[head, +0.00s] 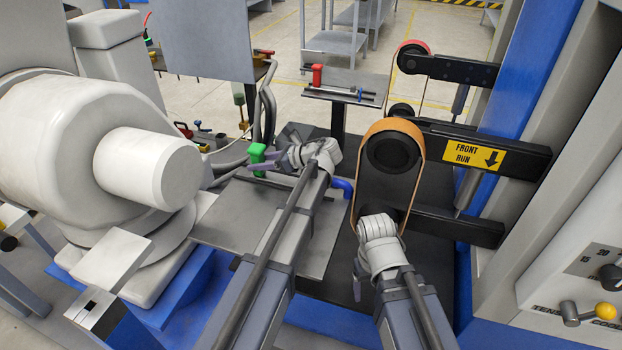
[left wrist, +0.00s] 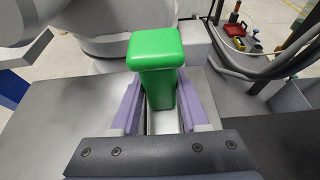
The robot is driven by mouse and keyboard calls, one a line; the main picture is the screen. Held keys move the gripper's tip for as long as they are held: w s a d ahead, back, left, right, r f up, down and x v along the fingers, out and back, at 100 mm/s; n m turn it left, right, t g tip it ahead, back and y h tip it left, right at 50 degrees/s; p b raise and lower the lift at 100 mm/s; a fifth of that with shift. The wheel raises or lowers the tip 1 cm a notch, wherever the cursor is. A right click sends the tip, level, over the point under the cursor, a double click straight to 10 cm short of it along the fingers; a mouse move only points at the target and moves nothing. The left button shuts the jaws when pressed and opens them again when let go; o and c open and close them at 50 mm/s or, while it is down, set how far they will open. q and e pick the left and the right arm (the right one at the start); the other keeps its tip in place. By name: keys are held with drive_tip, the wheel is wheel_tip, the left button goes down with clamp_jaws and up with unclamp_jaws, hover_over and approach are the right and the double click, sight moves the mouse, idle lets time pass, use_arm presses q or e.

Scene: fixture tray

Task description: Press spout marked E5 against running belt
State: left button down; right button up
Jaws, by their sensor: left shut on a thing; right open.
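My left gripper (head: 254,168) is shut on a green block (head: 257,153). In the left wrist view the green block (left wrist: 155,68) stands up between the two purple fingers (left wrist: 157,107). No E5 mark is readable on it, and its lower part is hidden. A blue curved piece (head: 342,186) shows beside my left arm; most of it is hidden. The orange belt (head: 390,126) loops over dark wheels at the right, apart from the green block. Whether it is moving cannot be told. My right gripper (head: 358,280) is open below the belt, its fingers mostly hidden.
A yellow "FRONT RUN" sign (head: 474,155) with a down arrow is on the belt machine's arm. A grey plate (head: 222,222) lies under my left arm. A large white rounded machine (head: 75,140) fills the left. A small stand (head: 345,88) with a red piece is behind.

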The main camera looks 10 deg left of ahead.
sight(262, 156)
use_arm(q)
drive_tip(key=shift+d+f, duration=0.1)
drive_tip(key=shift+d, duration=0.5)
idle(0.5)
idle(1.8)
drive_tip(key=shift+w+a, duration=0.1)
drive_tip(key=shift+a, duration=0.7)
drive_tip(key=shift+w+a, duration=0.2)
drive_tip(key=shift+a, duration=1.75)
drive_tip(key=shift+c, duration=1.6)
unclamp_jaws()
drive_tip(key=p+v, duration=0.1)
drive_tip(key=v, duration=0.2)
drive_tip(key=p+v, duration=0.1)
drive_tip(key=v, duration=0.2)
drive_tip(key=shift+d+r+p, duration=0.25)
drive_tip(key=shift+r+p, duration=0.1)
drive_tip(key=shift+s+d+r, duration=0.1)
drive_tip(key=shift+s+d, duration=0.05)
drive_tip(key=shift+d, duration=0.4)
